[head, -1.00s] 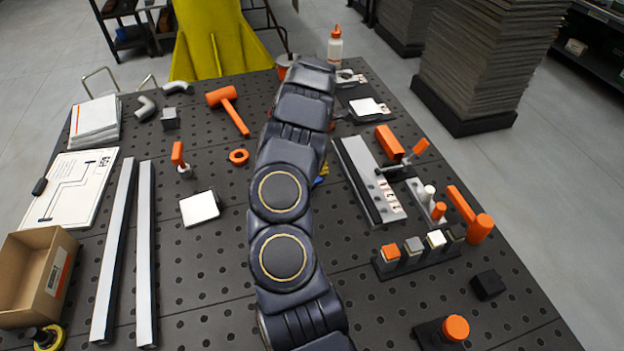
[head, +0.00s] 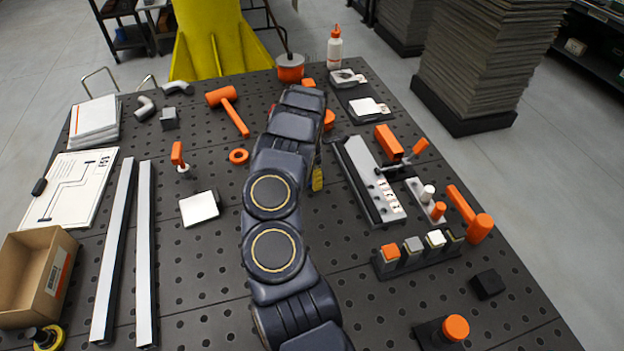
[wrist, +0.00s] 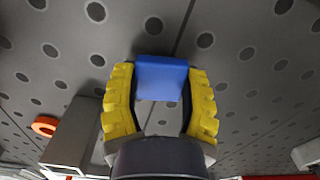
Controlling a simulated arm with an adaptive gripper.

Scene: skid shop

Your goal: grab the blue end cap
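The blue end cap (wrist: 161,78) shows in the wrist view as a small blue block between the yellow fingertips of my gripper (wrist: 161,85). Both fingers lie against its left and right sides, with no clear gap, so the gripper looks shut on it. Whether the cap still touches the table cannot be told. In the head view my arm hides the cap, and only a yellow finger (head: 317,180) shows to the right of the arm, over the middle of the table.
To the right are a grey rail fixture (head: 362,180), a block holder (head: 420,261) and an orange hammer (head: 472,215). To the left are a white plate (head: 198,208), an orange ring (head: 239,156) and two long bars (head: 146,250).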

